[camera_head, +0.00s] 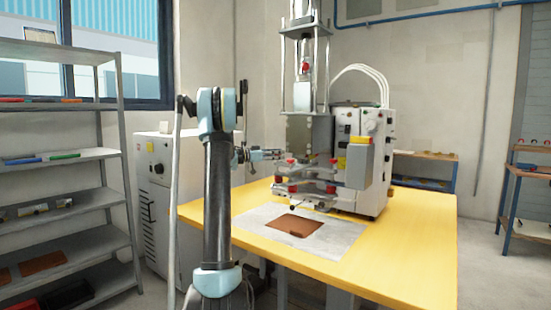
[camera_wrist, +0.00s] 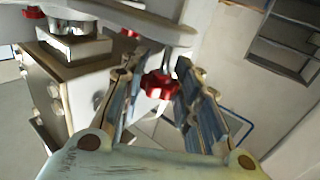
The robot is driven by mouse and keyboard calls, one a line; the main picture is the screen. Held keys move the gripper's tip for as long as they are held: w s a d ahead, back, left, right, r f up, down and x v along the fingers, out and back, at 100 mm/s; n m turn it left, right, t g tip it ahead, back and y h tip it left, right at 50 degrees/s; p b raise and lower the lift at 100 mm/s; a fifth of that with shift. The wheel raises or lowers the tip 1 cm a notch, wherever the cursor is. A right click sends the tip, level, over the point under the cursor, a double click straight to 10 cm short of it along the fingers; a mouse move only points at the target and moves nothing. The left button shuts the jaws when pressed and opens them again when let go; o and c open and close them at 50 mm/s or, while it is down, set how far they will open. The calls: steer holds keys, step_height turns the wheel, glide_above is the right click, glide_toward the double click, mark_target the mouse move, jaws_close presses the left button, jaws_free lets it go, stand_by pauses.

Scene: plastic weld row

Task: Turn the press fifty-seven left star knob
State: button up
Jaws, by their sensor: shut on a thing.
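The press (camera_head: 310,180) stands on the yellow table, with several red star knobs on its lower arms. My gripper (camera_head: 281,154) reaches in from the left beside the upper left red knob (camera_head: 290,161). In the wrist view, my gripper (camera_wrist: 161,75) has a finger on each side of a red star knob (camera_wrist: 158,86) and is shut on it. The knob hangs on a short metal stem under a pale arm of the press (camera_wrist: 150,20). The contact between the fingers and the knob's sides is partly hidden.
The yellow table (camera_head: 410,215) holds a grey mat (camera_head: 258,222) with a brown sheet (camera_head: 294,226). The white control box (camera_head: 370,125) stands right behind the press. Two more red knobs show in the wrist view (camera_wrist: 33,12). A grey shelf (camera_head: 60,155) stands at left.

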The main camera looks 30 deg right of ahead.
steer(key=shift+d+g, duration=0.1)
steer(key=shift+g, duration=0.2)
steer(key=shift+m+g+y, duration=1.2)
steer(key=shift+m+g, duration=0.8)
steer(key=shift+g, duration=0.6)
steer(key=shift+m+g+y, duration=0.4)
steer(key=shift+m+g, duration=0.1)
steer(key=shift+g, duration=0.1)
steer(key=o, duration=1.1)
steer(key=shift+c, duration=0.2)
steer(key=v, duration=1.2)
